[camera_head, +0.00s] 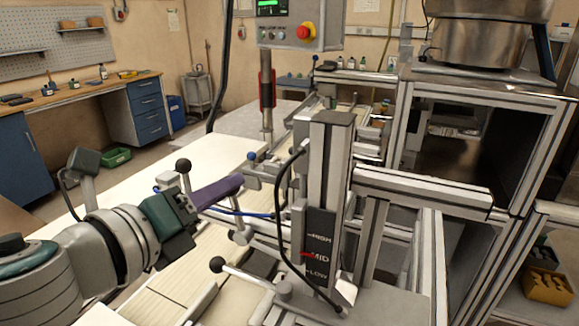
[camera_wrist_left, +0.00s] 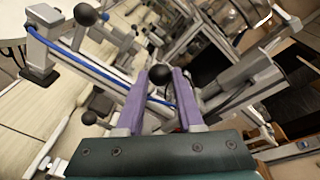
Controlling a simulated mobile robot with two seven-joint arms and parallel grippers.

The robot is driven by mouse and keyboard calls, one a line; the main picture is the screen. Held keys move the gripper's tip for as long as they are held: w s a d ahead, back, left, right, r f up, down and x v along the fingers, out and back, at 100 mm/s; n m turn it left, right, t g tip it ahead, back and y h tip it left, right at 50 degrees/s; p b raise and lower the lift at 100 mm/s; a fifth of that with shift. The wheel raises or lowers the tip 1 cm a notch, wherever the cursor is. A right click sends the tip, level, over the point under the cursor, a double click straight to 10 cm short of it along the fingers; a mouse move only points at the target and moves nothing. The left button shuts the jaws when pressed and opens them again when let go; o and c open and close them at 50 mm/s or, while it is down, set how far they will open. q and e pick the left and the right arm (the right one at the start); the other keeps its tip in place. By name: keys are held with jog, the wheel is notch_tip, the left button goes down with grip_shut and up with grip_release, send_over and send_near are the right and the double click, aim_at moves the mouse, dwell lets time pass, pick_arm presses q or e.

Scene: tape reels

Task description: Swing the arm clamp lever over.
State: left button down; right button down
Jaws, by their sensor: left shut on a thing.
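My left gripper (camera_head: 238,184) reaches in from the left, its purple fingers level beside the grey machine column. In the left wrist view, the two fingers of my left gripper (camera_wrist_left: 162,78) are shut on a black ball knob (camera_wrist_left: 160,74), which sits between their tips. It appears to be the clamp lever's knob. Other black-knobbed levers stand near: one upright (camera_head: 183,166) just behind the fingers and one low in front (camera_head: 217,264). My right gripper is out of view.
The column carries a HIGH/MID/LOW scale plate (camera_head: 319,245) and a looping black cable (camera_head: 281,205) close to the right of my fingers. A blue hose (camera_head: 240,212) runs beneath them. A grey arm (camera_head: 425,192) extends right. A pale bench top (camera_head: 120,195) lies behind.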

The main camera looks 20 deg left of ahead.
pick_arm(q)
jog(key=shift+d, duration=0.1)
dwell(0.3)
jog(key=c, duration=0.5)
grip_release()
jog(key=b+v, duration=0.1)
jog(key=v, duration=0.9)
jog(key=shift+r+b, duration=0.1)
jog(key=shift+b, duration=0.25)
